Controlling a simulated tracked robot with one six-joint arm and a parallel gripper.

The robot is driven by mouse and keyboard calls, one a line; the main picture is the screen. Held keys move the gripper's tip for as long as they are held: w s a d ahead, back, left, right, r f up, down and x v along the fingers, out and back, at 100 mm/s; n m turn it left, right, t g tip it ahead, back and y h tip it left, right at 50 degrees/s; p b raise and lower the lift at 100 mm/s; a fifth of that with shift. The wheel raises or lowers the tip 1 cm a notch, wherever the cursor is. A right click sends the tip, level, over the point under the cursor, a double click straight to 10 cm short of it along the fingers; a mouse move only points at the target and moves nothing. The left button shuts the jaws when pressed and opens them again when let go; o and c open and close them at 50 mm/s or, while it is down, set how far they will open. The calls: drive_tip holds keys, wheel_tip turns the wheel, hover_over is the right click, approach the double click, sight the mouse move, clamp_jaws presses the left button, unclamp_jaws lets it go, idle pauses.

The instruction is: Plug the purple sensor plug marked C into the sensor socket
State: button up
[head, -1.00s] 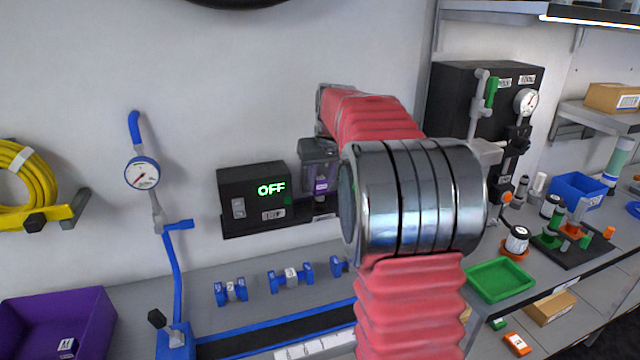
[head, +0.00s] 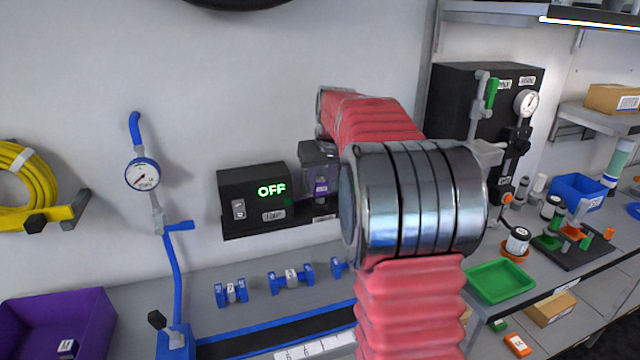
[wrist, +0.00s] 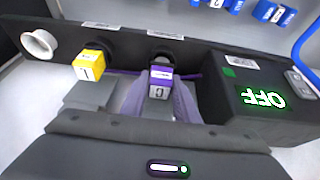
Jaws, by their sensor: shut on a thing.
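The purple sensor plug marked C (wrist: 160,78) is in the middle of the wrist view, facing a dark panel (wrist: 215,52). My gripper (wrist: 158,98) is shut on it, with a finger on each side. A dark round fitting (wrist: 163,56) with a white label shows just beyond the plug. I cannot tell whether this is the sensor socket, or whether the plug touches it. In the head view my gripper (head: 318,160) is beside the black OFF box, with a bit of purple at its tip; my arm hides part of that area.
A yellow block (wrist: 89,66) and a white round fitting (wrist: 39,44) are left of the plug in the wrist view. The black OFF box (wrist: 262,97) is close on the right. Blue fittings (head: 290,277) lie on the bench below.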

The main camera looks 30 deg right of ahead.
drive_tip(key=shift+f, duration=0.8)
idle(0.4)
drive_tip(key=o, duration=0.8)
drive_tip(key=shift+o, duration=0.2)
drive_tip(key=d+v, duration=0.1)
drive_tip(key=v, duration=1)
drive_tip(key=shift+a, duration=0.5)
idle(0.7)
